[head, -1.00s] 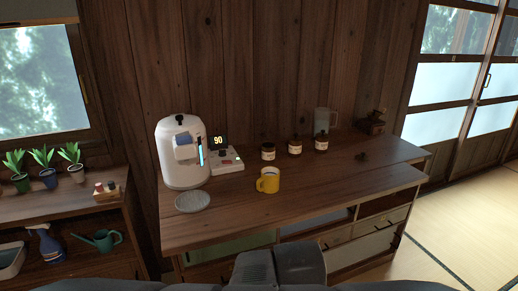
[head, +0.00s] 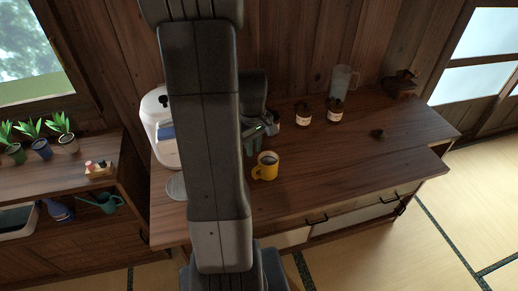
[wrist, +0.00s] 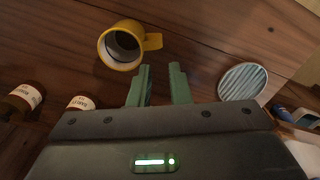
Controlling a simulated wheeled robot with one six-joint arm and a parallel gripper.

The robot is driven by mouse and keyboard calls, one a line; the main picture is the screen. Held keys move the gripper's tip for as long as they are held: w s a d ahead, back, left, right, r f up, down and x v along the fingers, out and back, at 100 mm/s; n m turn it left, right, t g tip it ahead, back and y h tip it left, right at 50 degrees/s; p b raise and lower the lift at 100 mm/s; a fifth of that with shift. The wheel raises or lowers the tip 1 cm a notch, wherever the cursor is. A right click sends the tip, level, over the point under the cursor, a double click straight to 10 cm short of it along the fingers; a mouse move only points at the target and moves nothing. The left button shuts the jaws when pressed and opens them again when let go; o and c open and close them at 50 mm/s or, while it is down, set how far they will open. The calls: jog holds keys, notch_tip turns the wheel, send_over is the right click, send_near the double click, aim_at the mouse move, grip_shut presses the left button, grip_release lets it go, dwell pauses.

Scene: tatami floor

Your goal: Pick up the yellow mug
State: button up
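The yellow mug (head: 267,171) stands upright on the wooden counter in the head view, its handle to the left. The wrist view shows the mug (wrist: 113,52) from above, dark inside, with its handle pointing right. My gripper (wrist: 160,72) has two green fingers, parted with nothing between them. The mug lies ahead of the fingertips and to their left in the wrist view, apart from them. In the head view my gripper (head: 253,143) is just behind the mug, partly hidden by my arm.
A white water boiler (head: 155,125) stands left on the counter (head: 330,175), partly behind my arm. A round striped plate (wrist: 243,82) lies right of my fingers. Labelled jars (head: 334,113), a clear pitcher (head: 344,80) and a grinder (head: 401,83) stand behind. The counter right of the mug is mostly clear.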

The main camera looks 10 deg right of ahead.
aim_at(254, 171)
notch_tip(254, 171, down, 14)
jog(key=shift+r+p, duration=0.15)
jog(key=shift+p, duration=0.3)
dwell(0.4)
grip_shut()
